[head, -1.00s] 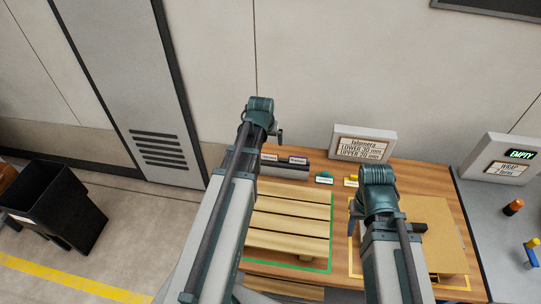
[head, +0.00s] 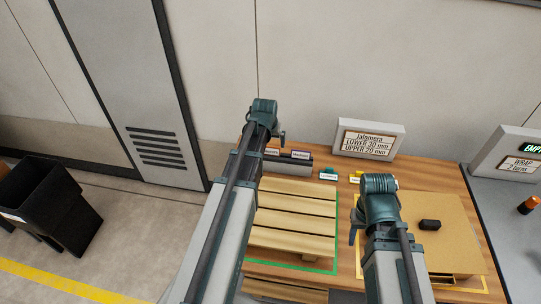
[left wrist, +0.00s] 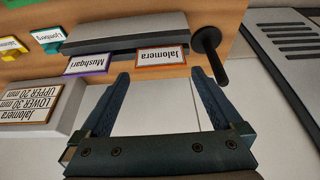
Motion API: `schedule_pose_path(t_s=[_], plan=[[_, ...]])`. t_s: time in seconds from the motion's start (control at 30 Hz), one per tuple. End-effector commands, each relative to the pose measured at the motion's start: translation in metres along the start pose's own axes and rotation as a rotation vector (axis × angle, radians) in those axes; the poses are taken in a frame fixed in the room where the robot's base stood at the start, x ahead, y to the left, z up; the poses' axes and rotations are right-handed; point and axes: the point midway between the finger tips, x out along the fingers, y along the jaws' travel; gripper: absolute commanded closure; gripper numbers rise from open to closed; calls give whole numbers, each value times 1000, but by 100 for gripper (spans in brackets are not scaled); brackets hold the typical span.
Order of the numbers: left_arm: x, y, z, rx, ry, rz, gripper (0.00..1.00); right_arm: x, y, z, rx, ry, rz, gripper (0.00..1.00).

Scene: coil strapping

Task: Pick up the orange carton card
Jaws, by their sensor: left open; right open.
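The orange-bordered card reading "Jalomera" (left wrist: 163,57) stands at the front of a grey holder (left wrist: 125,35) in the left wrist view. In the head view the card (head: 272,152) is small beside my left arm. My left gripper (left wrist: 160,77) is open and empty; its two fingertips are apart just short of the card, one toward each side of it. A purple-bordered card reading "Mushgari" (left wrist: 87,64) is beside it, close to one fingertip. My right gripper (head: 356,220) is over the right side of the table, mostly hidden by its own wrist.
A black knob-ended handle (left wrist: 207,45) sticks out close to the fingertip nearer it. A sign (head: 368,141) stands at the table's back. A slatted pallet (head: 295,220), a brown carton (head: 445,250) and a black block (head: 430,225) on the carton are in front.

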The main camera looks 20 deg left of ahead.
Motion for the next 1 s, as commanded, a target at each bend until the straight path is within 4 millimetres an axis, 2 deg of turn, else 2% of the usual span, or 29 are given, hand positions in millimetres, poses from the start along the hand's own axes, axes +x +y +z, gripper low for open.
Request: schedule_pose_path(t_s=[0.17,0.5,0.77,0.83,1.0], plan=[[12,0,2,0,0,0,0,12,-1,-1,0,0,0,50],[51,-1,5,0,1,0,0,49,-5,-3,0,0,0,50],[51,-1,4,0,1,0,0,48,-5,-3,0,0,0,50],[51,-1,4,0,1,0,7,48,-5,-3,0,0,0,50],[51,-1,4,0,1,0,38,48,-5,-3,0,0,0,50]])
